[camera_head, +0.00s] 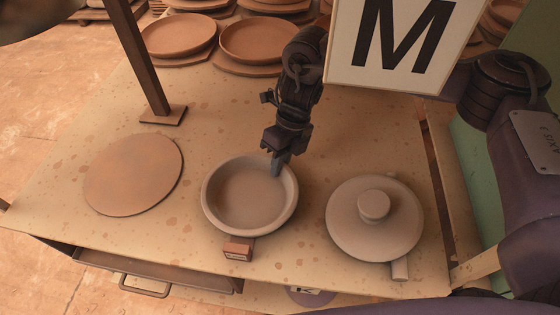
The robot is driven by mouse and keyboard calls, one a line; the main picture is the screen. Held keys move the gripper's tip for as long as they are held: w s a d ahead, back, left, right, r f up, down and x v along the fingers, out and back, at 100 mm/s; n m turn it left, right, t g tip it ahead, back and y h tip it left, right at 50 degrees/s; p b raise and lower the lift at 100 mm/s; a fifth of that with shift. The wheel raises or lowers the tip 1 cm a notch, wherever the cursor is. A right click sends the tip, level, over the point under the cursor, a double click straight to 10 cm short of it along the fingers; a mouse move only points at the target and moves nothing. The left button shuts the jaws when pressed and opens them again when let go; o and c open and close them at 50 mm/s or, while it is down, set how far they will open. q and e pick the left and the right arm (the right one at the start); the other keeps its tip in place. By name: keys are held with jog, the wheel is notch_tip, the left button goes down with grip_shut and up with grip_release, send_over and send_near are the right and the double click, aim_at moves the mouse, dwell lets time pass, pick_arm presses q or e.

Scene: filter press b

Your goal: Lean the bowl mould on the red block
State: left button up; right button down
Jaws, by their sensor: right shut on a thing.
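The bowl mould (247,198) is a round, pale grey dish with its hollow side up, in the middle of the worktable. The red block (238,249) is a small brick-coloured piece right at the mould's near rim, close to the table's front. The rim meets or overlaps the block's top edge in the picture; I cannot tell whether they touch or how far the mould is tilted. My right gripper (279,163) comes from above and is shut on the mould's far right rim. Its fingertips are partly hidden. My left gripper is not in view.
A flat round clay disc (133,175) lies to the left. A grey round piece with a knob (375,205) and a short handle lies to the right. A post (140,60) on a foot stands behind the disc. Stacked plates (258,40) fill the back. An open drawer (155,273) juts out below.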

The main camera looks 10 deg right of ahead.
jog(key=c, duration=1.3)
grip_release()
jog(key=shift+c, duration=0.2)
jog(key=shift+f, duration=0.15)
jog(key=v, duration=0.8)
jog(key=shift+b, duration=0.45)
